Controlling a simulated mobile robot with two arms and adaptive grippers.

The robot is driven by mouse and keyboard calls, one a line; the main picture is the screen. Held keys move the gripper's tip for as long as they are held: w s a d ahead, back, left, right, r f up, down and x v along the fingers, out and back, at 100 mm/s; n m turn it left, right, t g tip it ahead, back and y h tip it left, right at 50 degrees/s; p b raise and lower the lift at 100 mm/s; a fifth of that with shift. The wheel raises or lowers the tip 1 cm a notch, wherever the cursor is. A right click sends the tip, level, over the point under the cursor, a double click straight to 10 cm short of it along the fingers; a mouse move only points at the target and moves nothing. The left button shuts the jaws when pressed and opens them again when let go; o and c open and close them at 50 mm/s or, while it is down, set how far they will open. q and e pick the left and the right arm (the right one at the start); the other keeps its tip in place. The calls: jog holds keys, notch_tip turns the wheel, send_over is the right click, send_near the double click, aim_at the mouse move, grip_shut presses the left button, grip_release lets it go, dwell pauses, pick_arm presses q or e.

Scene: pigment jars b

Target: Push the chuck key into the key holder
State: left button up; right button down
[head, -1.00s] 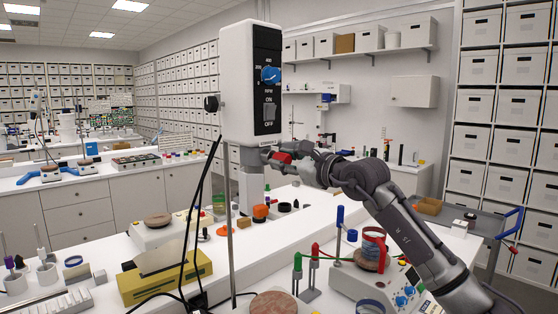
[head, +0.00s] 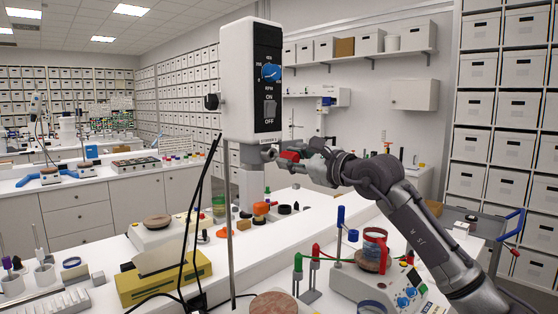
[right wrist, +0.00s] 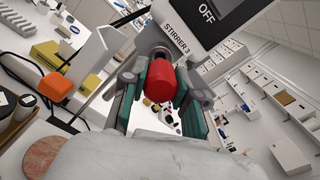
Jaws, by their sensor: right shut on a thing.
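The chuck key's red handle (head: 289,155) is between the fingers of my right gripper (head: 296,155), just right of the lower end of the white stirrer (head: 250,85). In the right wrist view the red handle (right wrist: 161,88) fills the space between the green-padded fingers of the right gripper (right wrist: 162,95), which is shut on it. A grey round part (right wrist: 158,52), perhaps the key holder, shows behind the handle under the stirrer body. The handle hides the key's tip, so I cannot tell how far it sits in. My left gripper is not in view.
A thin upright rod (head: 229,215) and black cables stand in front of the stirrer. A hotplate (head: 368,285) with a red-banded dish is below my right arm. A yellow box (head: 165,278) is at the lower left. Small jars crowd the bench behind.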

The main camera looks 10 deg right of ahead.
aim_at(296, 159)
jog(key=shift+b+v, duration=1)
jog(key=shift+v, duration=0.6)
jog(key=shift+s+d, duration=0.15)
jog(key=shift+s, duration=0.1)
